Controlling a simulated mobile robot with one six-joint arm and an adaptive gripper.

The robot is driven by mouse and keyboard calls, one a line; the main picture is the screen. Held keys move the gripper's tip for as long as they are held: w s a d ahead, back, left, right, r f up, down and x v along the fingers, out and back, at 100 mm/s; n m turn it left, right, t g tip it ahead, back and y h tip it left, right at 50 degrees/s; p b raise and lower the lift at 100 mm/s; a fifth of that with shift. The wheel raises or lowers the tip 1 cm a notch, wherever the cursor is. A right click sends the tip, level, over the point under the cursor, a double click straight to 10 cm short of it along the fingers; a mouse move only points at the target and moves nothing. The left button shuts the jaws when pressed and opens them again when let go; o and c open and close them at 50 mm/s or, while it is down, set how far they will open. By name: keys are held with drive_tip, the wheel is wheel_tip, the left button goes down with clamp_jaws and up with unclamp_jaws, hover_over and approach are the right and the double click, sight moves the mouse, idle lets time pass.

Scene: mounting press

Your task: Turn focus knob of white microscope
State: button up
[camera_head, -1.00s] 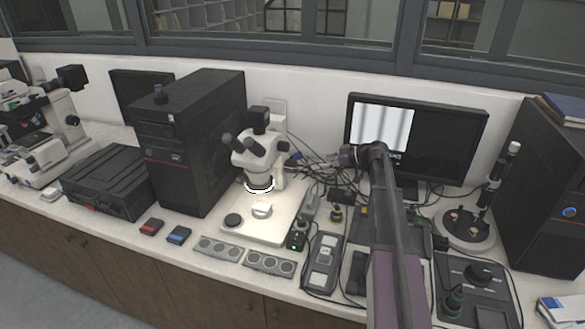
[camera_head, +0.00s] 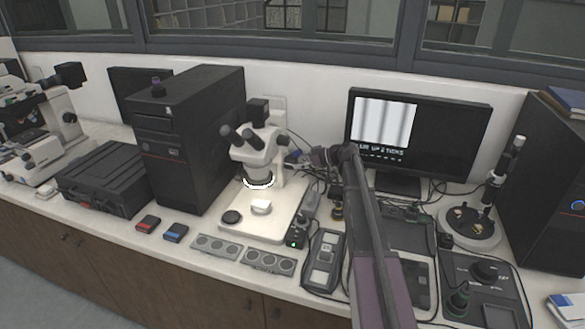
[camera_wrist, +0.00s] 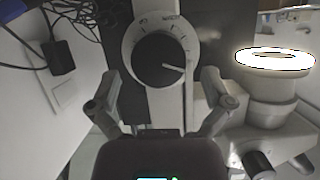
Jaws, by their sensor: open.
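The white microscope (camera_head: 262,148) stands on its pale base, with a lit ring under its head. In the wrist view, a round black knob (camera_wrist: 158,61) with a white pointer line sits in a white dial with tick marks. The pointer points right and slightly down. My gripper (camera_wrist: 162,88) is open, with one finger to the left and one to the right of the knob's lower part. I cannot tell whether either touches it. In the head view my gripper (camera_head: 318,156) is at the microscope's right side. The lit ring (camera_wrist: 275,59) also shows at the right of the wrist view.
Cables and a black adapter (camera_wrist: 58,57) lie at the wrist view's left. A black computer tower (camera_head: 195,145) stands left of the microscope. Control boxes crowd the bench's front.

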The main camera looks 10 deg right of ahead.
sight(296, 162)
drive_tip(key=shift+b+x, duration=0.35)
drive_tip(key=shift+x, duration=1.15)
drive_tip(key=c, duration=1.1)
